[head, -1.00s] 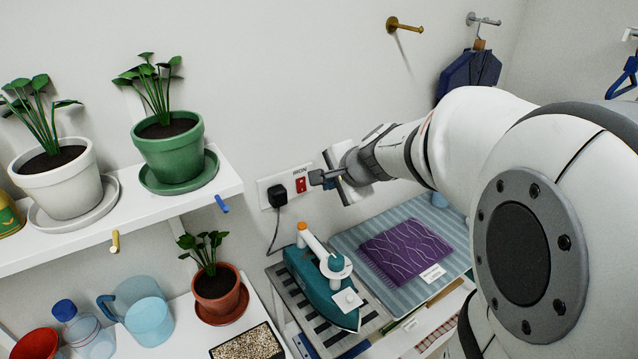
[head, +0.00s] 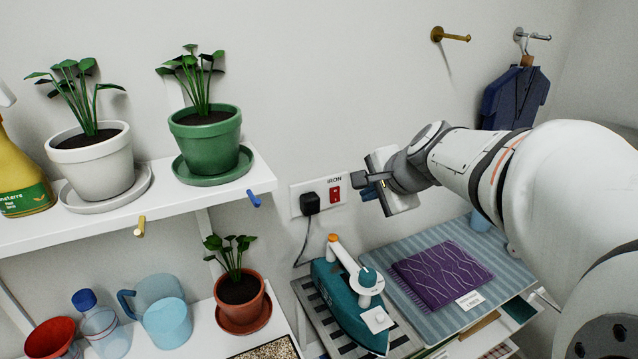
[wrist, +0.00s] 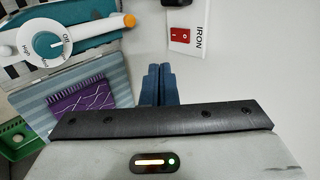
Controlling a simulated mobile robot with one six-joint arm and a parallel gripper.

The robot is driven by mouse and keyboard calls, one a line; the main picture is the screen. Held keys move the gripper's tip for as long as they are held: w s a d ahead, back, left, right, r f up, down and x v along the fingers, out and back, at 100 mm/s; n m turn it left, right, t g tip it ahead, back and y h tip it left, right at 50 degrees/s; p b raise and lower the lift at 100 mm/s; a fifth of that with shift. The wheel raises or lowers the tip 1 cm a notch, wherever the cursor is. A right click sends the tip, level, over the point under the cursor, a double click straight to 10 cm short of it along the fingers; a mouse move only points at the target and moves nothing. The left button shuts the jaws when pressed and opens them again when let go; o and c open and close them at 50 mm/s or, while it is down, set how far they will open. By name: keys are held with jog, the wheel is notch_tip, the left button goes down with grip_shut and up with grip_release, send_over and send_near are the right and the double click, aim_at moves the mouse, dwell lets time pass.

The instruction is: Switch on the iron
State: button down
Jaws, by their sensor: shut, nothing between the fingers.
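The teal iron (head: 345,308) lies on a striped rest, with a white handle and an orange end. The wall socket labelled IRON (head: 296,203) holds a black plug (head: 309,203) and a red rocker switch (head: 335,194). The switch also shows in the wrist view (wrist: 181,36); which side is pressed I cannot tell. My gripper (head: 356,180) is shut and empty, its tips just right of the switch, seemingly apart from it.
A folded purple cloth (head: 442,273) lies on a striped blue mat (head: 388,289) below my gripper. A white shelf (head: 262,181) with potted plants stands to the left. A brass hook (head: 450,35) and a hanging blue garment (head: 514,98) are on the wall above right.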

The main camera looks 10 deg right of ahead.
aim_at(335, 195)
jog(key=shift+s+f+b, duration=0.1)
jog(key=shift+f+b, duration=0.3)
jog(key=shift+b, duration=0.25)
jog(key=shift+r, duration=0.15)
jog(key=shift+w+a+r+p+x, duration=0.1)
jog(key=shift+w+r+p+x, duration=0.15)
jog(key=shift+x, duration=1.95)
jog(key=shift+w+a+r+p+x, duration=0.15)
jog(key=shift+w+r+x, duration=0.1)
jog(key=shift+x, duration=1.9)
jog(key=shift+w+d+r+p+x, duration=0.1)
jog(key=shift+w+r+p+x, duration=0.15)
jog(key=shift+x, duration=1.95)
